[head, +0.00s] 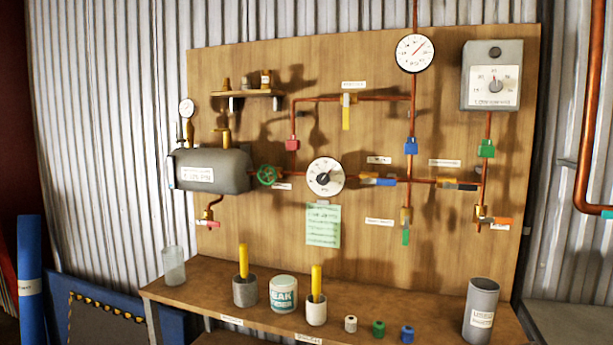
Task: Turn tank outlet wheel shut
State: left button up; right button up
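The tank (212,170) is a grey horizontal cylinder with a white label, mounted at the left of the wooden board. The tank outlet wheel (268,175) is a small green handwheel on the pipe just right of the tank. A small label sits below and right of it. Whether the valve is open or shut cannot be told from the wheel. Neither of my grippers is in view, and nothing touches the wheel.
A round gauge (325,177) sits close right of the wheel, with a green note (323,226) below it. A bench (200,292) below holds cups, a LEAK tub (284,294) and small caps. A small shelf (247,93) is above. Space before the wheel is clear.

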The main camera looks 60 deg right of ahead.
aim_at(267, 174)
jog(key=l+z, duration=0.1)
jog(key=z, duration=1.35)
jog(key=k+l, duration=0.05)
jog(key=l, duration=0.05)
